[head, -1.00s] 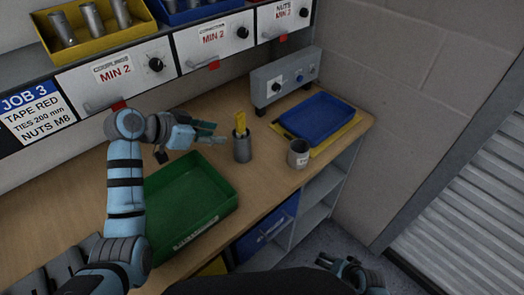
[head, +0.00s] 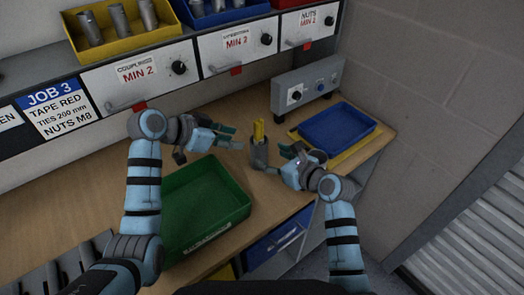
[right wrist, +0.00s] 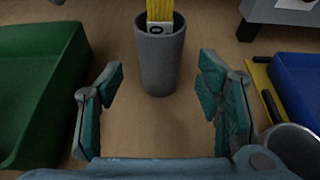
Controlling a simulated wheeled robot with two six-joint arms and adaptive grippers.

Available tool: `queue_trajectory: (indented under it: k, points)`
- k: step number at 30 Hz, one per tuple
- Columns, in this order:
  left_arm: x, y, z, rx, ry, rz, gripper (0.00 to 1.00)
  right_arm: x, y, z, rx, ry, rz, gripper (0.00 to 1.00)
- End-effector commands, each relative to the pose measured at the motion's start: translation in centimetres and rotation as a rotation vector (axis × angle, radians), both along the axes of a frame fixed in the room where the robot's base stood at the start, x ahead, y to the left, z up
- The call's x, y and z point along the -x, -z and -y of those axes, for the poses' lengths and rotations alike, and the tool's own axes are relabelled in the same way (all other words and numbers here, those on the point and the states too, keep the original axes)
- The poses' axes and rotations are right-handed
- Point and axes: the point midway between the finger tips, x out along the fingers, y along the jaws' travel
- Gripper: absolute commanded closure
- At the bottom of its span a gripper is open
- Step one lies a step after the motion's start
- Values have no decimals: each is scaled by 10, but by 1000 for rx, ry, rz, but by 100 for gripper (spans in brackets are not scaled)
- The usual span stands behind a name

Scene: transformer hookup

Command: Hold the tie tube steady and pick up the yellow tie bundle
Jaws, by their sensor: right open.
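The grey tie tube (head: 259,156) stands upright on the wooden bench; it also shows in the right wrist view (right wrist: 160,62). The yellow tie bundle (head: 258,131) sticks up out of its mouth, with a dark-marked label on it in the right wrist view (right wrist: 158,14). My left gripper (head: 235,137) is open, just left of the tube and apart from it. My right gripper (head: 283,160) is open on the tube's right side; in the right wrist view its fingers (right wrist: 160,98) spread either side of the tube's near side, touching nothing. The lower bundle is hidden inside the tube.
A green tray (head: 205,205) lies left of the tube. A blue tray (head: 337,130) on a yellow one sits at the right. A grey cup (right wrist: 294,150) stands close to my right gripper. A grey control box (head: 306,86) stands behind.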

Motion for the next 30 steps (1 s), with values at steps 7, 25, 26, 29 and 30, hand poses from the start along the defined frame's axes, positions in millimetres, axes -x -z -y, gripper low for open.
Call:
queue_trajectory:
  k: [7,25,26,29,30]
  points:
    - [0,0,0,0,0,0,67,-51,25,-37,0,-2,1,40]
    - [0,0,0,0,0,0,67,-83,43,-60,4,-1,2,40]
    - [0,0,0,0,0,0,67,-83,43,-60,4,-1,2,40]
    - [0,0,0,0,0,0,67,-83,43,-60,3,0,1,55]
    - [0,0,0,0,0,0,67,-83,43,-60,3,0,1,61]
